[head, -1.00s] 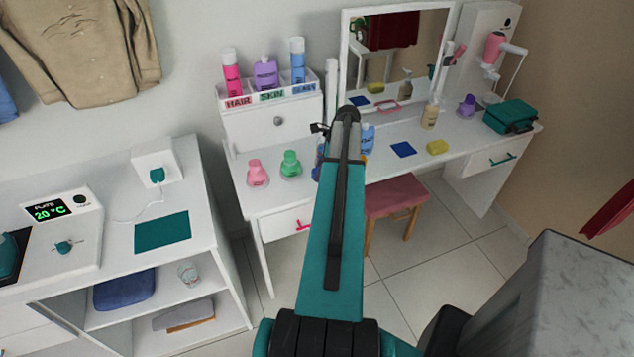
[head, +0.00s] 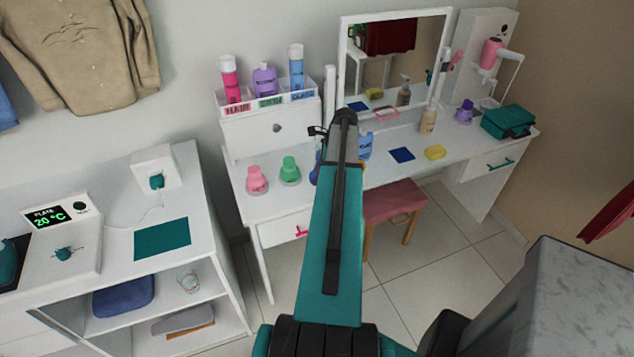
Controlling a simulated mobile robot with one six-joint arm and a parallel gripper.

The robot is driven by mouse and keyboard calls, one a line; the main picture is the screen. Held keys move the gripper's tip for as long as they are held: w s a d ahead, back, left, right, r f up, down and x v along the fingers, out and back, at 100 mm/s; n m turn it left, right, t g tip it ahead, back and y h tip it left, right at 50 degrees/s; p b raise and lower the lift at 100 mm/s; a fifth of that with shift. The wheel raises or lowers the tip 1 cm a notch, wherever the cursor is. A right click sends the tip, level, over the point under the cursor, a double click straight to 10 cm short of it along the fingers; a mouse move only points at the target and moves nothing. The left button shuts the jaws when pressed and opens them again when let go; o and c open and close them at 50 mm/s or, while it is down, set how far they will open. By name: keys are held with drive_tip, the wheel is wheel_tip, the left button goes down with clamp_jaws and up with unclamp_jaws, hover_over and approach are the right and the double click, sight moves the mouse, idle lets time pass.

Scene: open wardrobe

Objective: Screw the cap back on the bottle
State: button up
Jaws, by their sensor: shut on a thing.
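My gripper (head: 343,118) is at the end of the raised teal arm, in front of the dressing table. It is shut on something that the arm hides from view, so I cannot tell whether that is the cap. A light blue bottle (head: 366,144) stands on the table just right of the arm, partly covered by it. A darker blue object (head: 318,165) shows as a sliver left of the arm. A pink bottle (head: 257,181) and a green bottle (head: 290,171) stand farther left. I cannot make out a loose cap or which bottle is uncapped.
A white rack (head: 268,104) holds several bottles. A pump bottle (head: 428,119), a purple bottle (head: 464,111), a teal case (head: 508,121), a blue cloth (head: 402,154) and a yellow sponge (head: 435,152) are to the right. A pink stool (head: 393,202) stands below.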

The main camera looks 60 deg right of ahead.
drive_tip(key=w+a+r+n+g+y+b, duration=0.1)
drive_tip(key=w+a+r+n+b, duration=0.3)
drive_tip(key=w+a, duration=0.85)
drive_tip(key=w+a+r+n+g+y, duration=0.1)
drive_tip(key=w+a+n+g, duration=0.1)
drive_tip(key=w+a+n, duration=0.95)
drive_tip(key=w+a+r+n+g+b, duration=0.1)
drive_tip(key=a+r+n+b, duration=0.1)
drive_tip(key=a, duration=1.5)
drive_tip(key=a+r+n+g+b, duration=0.1)
drive_tip(key=a+r+n+g, duration=0.1)
drive_tip(key=a, duration=1.5)
drive_tip(key=shift+w+a+r+n+h+b, duration=0.2)
drive_tip(key=shift+w+r+n+h+b, duration=0.15)
drive_tip(key=shift+r, duration=0.5)
